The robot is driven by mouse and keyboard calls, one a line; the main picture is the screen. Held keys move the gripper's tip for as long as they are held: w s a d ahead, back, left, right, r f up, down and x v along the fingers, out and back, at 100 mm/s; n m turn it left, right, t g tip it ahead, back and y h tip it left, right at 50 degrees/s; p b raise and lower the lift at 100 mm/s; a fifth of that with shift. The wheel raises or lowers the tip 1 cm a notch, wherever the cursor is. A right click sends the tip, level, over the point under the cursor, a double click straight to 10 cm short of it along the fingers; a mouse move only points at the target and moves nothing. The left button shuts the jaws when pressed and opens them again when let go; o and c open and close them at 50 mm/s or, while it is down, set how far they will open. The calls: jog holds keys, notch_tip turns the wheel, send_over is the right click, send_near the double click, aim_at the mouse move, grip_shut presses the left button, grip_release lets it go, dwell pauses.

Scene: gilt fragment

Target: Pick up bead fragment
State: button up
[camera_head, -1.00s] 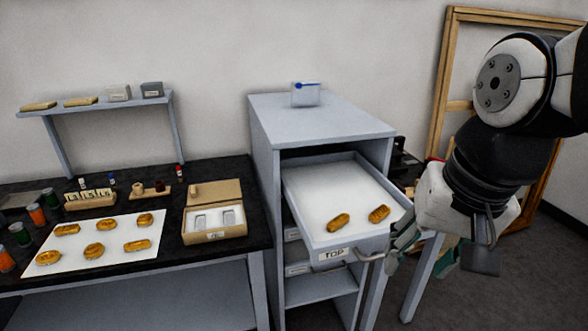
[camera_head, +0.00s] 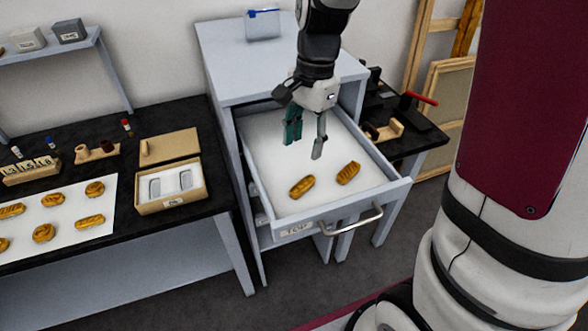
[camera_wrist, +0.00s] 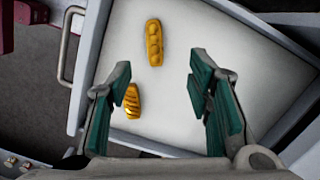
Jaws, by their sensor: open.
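The bead fragment (camera_head: 302,186) is a golden piece with a row of rounded bumps. It lies on the white floor of the open drawer (camera_head: 400,190), nearer the left in the head view. In the wrist view the bead fragment (camera_wrist: 154,42) lies upper middle, beyond the fingertips. A second golden fragment (camera_head: 348,173) with slanted ridges lies to its right. That ridged fragment (camera_wrist: 132,101) shows beside the left finger in the wrist view. My gripper (camera_head: 306,140) is open and empty above the drawer, behind the fragments. Its teal-padded fingers (camera_wrist: 160,78) stand wide apart.
The drawer walls surround the fragments, with a metal handle (camera_head: 352,221) on the front. The grey cabinet (camera_head: 225,60) rises behind. A black table to the left holds an open cardboard box (camera_head: 170,200) and a white sheet (camera_head: 75,235) with several golden pieces. The drawer floor around the fragments is clear.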

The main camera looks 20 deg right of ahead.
send_over(303, 182)
jog(key=f, duration=0.3)
jog(key=w+f, duration=0.1)
jog(key=f, duration=0.1)
jog(key=shift+d, duration=0.1)
jog(key=f, duration=0.2)
jog(key=s+f, duration=0.1)
jog(key=f, duration=0.1)
jog(key=shift+f+p, duration=0.2)
jog(key=shift+p, duration=0.15)
jog(key=shift+f, duration=0.45)
jog(key=c, duration=1)
